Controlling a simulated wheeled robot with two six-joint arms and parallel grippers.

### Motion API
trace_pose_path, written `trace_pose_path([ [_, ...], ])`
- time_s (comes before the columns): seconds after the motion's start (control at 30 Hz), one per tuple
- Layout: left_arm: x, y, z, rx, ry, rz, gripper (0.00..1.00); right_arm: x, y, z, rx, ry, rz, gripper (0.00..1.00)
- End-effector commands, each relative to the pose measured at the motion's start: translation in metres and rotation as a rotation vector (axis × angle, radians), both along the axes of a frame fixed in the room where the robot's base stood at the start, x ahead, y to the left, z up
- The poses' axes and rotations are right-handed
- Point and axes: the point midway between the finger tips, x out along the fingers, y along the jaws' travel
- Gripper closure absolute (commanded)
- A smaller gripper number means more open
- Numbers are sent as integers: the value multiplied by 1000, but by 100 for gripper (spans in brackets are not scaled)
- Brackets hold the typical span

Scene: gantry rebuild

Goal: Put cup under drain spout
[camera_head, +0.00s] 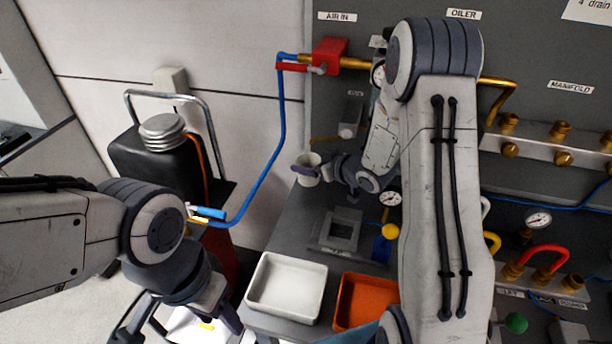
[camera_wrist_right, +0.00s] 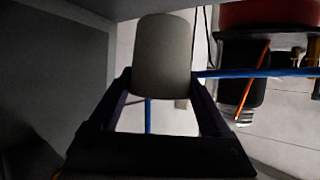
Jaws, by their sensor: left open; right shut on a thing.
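The cup (camera_head: 309,164) is small and pale, held at the far left edge of the grey bench, below the panel's gauge unit. My right gripper (camera_head: 313,170) is shut on it. In the right wrist view the cup (camera_wrist_right: 163,58) stands between the two fingers, which touch its sides. A thin brass spout (camera_head: 325,139) comes out of the panel just above and right of the cup; whether the cup is right under it I cannot tell. My left gripper (camera_head: 180,325) is open and empty at the lower left, partly cut off by the frame.
A white tray (camera_head: 250,296) and an orange tray (camera_head: 342,310) sit at the bench's front. A grey square fixture (camera_head: 320,240) lies behind them. A blue hose (camera_head: 282,110) runs from the red valve (camera_head: 330,52) to the left. A black tank (camera_head: 135,155) stands left.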

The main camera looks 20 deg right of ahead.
Motion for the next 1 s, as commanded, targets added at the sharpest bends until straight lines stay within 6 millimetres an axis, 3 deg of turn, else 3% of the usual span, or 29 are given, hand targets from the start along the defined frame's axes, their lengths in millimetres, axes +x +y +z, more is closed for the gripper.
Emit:
trace_pose_path([
  [0.33, 0, 0, -35, 0, 0, 0, 50, -3, -14, -40, -1, 0, -17, 80],
  [0.77, 0, 0, -37, -1, -1, 0, 50, -3, -17, -43, 0, -1, -19, 80],
  [0.8, 0, 0, -35, -1, -1, 0, 50, -3, -17, -42, 0, -1, -20, 3],
  [1.0, 0, 0, -35, -1, -1, 0, 50, -3, -17, -42, 0, -1, -19, 0],
])
